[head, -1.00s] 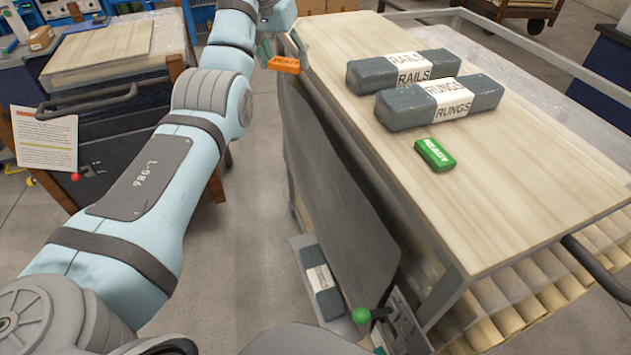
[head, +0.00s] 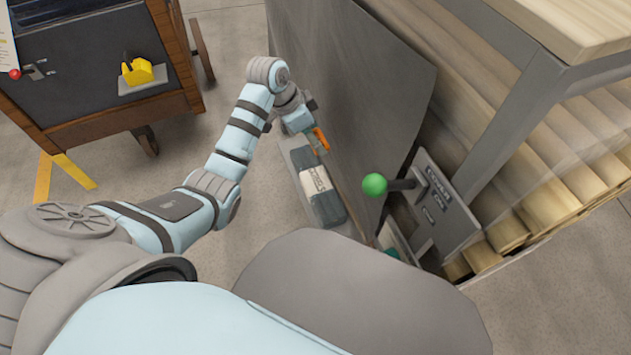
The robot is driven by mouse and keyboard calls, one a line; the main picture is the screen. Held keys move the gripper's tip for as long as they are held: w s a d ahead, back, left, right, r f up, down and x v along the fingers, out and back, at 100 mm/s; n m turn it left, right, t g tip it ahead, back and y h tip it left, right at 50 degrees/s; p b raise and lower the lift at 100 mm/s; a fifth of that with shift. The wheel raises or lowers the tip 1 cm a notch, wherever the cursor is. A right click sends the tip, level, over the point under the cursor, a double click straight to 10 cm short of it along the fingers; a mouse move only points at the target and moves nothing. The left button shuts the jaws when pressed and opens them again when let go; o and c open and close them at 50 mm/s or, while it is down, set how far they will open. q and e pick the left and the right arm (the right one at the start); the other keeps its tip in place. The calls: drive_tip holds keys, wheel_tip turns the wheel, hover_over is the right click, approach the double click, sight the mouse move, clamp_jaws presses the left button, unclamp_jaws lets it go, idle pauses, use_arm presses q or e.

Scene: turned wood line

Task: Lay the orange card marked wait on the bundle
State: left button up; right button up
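A dark grey wrapped bundle (head: 330,208) with a pale printed band lies on a low ledge beside the grey side panel. Its print is too small to read. My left gripper (head: 316,132) is down near the far end of the bundle, close to the panel. It is shut on the orange card (head: 322,139), which shows edge-on, just beyond and above the bundle. The card's marking cannot be read, and I cannot tell whether it touches anything. My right gripper is not in view.
A green-knobbed lever (head: 375,184) on a grey plate (head: 440,207) sticks out right of the bundle. The grey panel (head: 350,75) rises close beside the gripper. A dark cart (head: 85,60) carries a yellow dispenser (head: 138,72). Floor between cart and ledge is clear.

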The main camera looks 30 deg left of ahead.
use_arm(q)
drive_tip(key=b, duration=0.3)
hover_over(318, 180)
drive_tip(key=s+a, duration=0.1)
wheel_tip(318, 180, down, 8)
wheel_tip(318, 180, down, 3)
drive_tip(key=shift+b, duration=0.75)
wheel_tip(318, 180, down, 6)
drive_tip(key=b, duration=0.2)
drive_tip(key=shift+r+b, duration=0.2)
drive_tip(key=shift+b, duration=0.2)
drive_tip(key=shift+f, duration=0.3)
drive_tip(key=shift+r, duration=0.15)
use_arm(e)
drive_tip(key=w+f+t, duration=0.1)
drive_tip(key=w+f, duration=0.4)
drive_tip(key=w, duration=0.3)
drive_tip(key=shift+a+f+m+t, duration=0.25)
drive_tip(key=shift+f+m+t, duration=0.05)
use_arm(q)
drive_tip(key=o, duration=0.9)
drive_tip(key=shift+c, duration=0.2)
